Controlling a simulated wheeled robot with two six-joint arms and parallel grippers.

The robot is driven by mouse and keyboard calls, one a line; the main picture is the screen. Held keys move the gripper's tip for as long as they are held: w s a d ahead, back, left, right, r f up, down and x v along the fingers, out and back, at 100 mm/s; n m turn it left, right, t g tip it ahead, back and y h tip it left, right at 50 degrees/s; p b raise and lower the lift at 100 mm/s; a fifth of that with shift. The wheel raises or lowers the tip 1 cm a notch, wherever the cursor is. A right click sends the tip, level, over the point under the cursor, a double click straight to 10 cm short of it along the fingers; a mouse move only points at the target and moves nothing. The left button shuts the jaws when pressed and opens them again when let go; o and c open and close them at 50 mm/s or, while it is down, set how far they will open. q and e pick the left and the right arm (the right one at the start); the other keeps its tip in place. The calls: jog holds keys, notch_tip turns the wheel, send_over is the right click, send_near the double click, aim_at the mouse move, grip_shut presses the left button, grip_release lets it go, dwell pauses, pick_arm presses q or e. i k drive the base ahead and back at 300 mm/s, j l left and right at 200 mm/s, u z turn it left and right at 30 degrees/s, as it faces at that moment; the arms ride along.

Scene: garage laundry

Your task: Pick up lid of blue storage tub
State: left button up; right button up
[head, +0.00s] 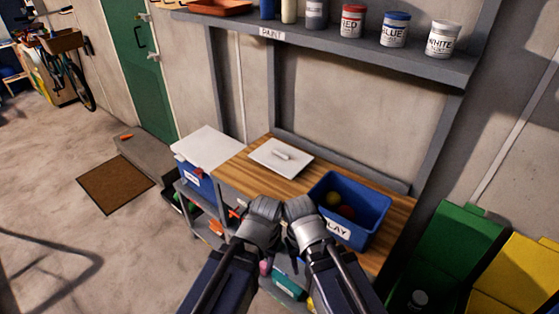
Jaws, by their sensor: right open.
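A white square lid (281,158) with a raised handle lies flat on the wooden bench top. An open blue tub (374,213) with a "PLAY" label stands on the bench to its right, with a few balls inside. Another blue tub (193,180) stands at the bench's left end, with a white top (212,145) over it. My left gripper (265,207) and right gripper (298,208) are side by side in front of the bench's near edge, below the lid in the picture. The right is open and apart from the lid. The left's fingers are not clear.
The wooden bench top (236,172) is clear around the lid. A grey shelf (300,47) with paint jars hangs above. Shelves with small items are under the bench. Green (455,250) and yellow (520,275) bins stand at the right. The floor at left is mostly open.

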aim_at(286, 161)
jog(key=i+j+z, duration=0.3)
jog(key=i+j, duration=0.15)
jog(key=i+j+z, duration=0.15)
jog(key=j, duration=0.2)
jog(key=i+j+z, duration=0.2)
jog(key=j, duration=0.15)
jog(key=i+j+z, duration=0.3)
jog(key=j, duration=0.4)
jog(key=i+j+z, duration=0.15)
jog(key=j, duration=0.2)
jog(key=i+j+z, duration=0.15)
jog(key=j, duration=0.25)
jog(key=k, duration=0.05)
